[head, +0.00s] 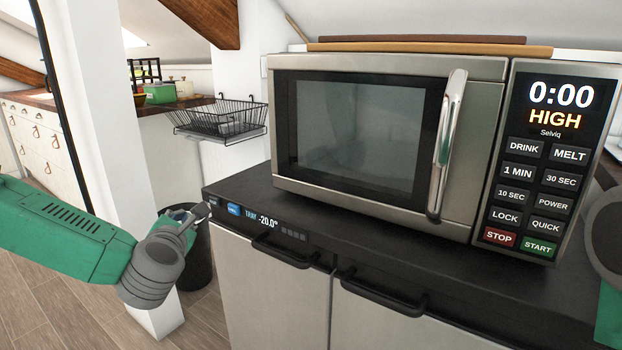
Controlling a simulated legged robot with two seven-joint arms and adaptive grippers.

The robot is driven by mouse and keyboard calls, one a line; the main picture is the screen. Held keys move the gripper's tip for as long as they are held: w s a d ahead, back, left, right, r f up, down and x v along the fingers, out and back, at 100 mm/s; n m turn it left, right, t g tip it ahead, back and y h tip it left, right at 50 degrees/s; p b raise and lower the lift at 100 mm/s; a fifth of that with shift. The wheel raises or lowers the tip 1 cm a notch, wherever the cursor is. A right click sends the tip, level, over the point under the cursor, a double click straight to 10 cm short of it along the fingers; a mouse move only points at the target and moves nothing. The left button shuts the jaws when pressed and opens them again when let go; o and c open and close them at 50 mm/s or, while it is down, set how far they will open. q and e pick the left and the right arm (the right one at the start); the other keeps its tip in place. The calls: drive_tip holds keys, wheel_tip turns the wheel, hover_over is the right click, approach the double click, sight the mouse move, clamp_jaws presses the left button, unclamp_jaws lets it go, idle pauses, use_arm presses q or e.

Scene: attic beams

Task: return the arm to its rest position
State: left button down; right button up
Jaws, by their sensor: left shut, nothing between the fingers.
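My left arm, green with a grey wrist, comes in from the left. Its gripper (201,212) is shut and empty, in front of the left corner of the black counter top, close to the small display panel. I cannot tell whether it touches the cabinet edge. Part of my right arm shows at the far right edge; its gripper is outside the view.
A closed microwave (390,150) with a vertical handle stands on the black-topped cabinet (250,195). The cabinet front has two dark handles. A dark bin (200,250) stands behind my left gripper. A wire rack (220,120) hangs behind. Wooden floor (60,310) is open at lower left.

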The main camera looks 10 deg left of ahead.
use_arm(q)
drive_tip(key=s+d+f+m+g+h+p, duration=0.5)
drive_tip(key=s+d+f+m+h, duration=0.2)
drive_tip(key=s+d+f+m, duration=0.75)
drive_tip(key=s+a+f+m+g+p, duration=0.1)
drive_tip(key=s+f+m+g, duration=0.1)
drive_tip(key=s+m, duration=0.4)
drive_tip(key=s+a+f+m+g+p, duration=0.2)
drive_tip(key=s+m, duration=0.4)
drive_tip(key=s, duration=0.3)
drive_tip(key=s+a+f+m+g+y+p, duration=0.1)
drive_tip(key=s+a+f+m+g+p, duration=0.1)
drive_tip(key=s+f+m+g, duration=0.2)
drive_tip(key=s+m+g, duration=0.1)
drive_tip(key=s+m, duration=0.2)
drive_tip(key=shift+s, duration=0.4)
drive_tip(key=shift+w+f, duration=0.1)
drive_tip(key=shift+w, duration=0.05)
drive_tip(key=shift+d, duration=0.1)
